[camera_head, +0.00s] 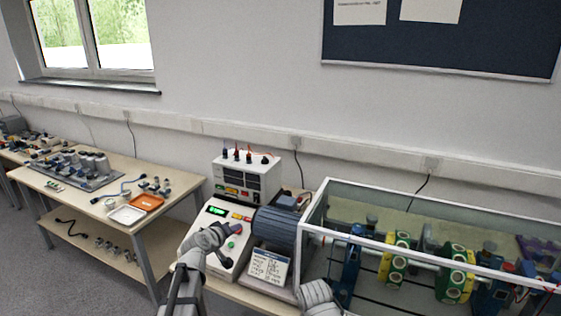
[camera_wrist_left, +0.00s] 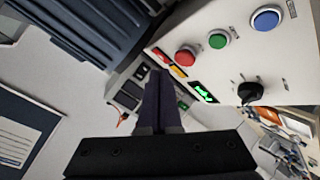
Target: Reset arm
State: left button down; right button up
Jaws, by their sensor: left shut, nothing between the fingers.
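My left arm reaches up from the bottom of the head view, and its gripper (camera_head: 220,231) is over the sloped control panel (camera_head: 208,218). In the left wrist view the dark fingers (camera_wrist_left: 159,88) are together with nothing between them. Beside them the panel (camera_wrist_left: 222,72) shows a red button (camera_wrist_left: 186,55), a green button (camera_wrist_left: 218,40), a blue button (camera_wrist_left: 266,18) and a black knob (camera_wrist_left: 250,92). Whether the fingers touch the panel is unclear. A pale rounded part at the bottom middle of the head view looks like my right arm; its gripper does not show.
A blue-grey motor (camera_head: 276,229) and a glass-sided case (camera_head: 312,212) with a shaft rig stand right of the panel. A white instrument box (camera_head: 247,165) stands behind it. A side table (camera_head: 88,190) with trays and parts is at the left. Floor shows at lower left.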

pick_arm(q)
jog(key=s+d+f+m+g, duration=0.2)
jog(key=s+d+f+g, duration=0.1)
jog(key=s+f, duration=0.3)
jog(key=s+d+f+m+g, duration=0.3)
jog(key=s+g, duration=0.1)
jog(key=s, duration=0.4)
jog(key=s+a+f+m+g+y, duration=0.1)
jog(key=s+f+g+y, duration=0.1)
jog(key=s, duration=0.4)
jog(key=s+a+f+g+y, duration=0.1)
jog(key=s+f+g, duration=0.15)
jog(key=s, duration=0.45)
jog(key=s+d+r+m+g+y+p, duration=0.1)
jog(key=s+d+m, duration=0.3)
jog(key=d, duration=0.6)
jog(key=shift+s+d+r+y, duration=0.3)
jog(key=shift+s+r+y, duration=0.1)
jog(key=shift+s+r, duration=0.25)
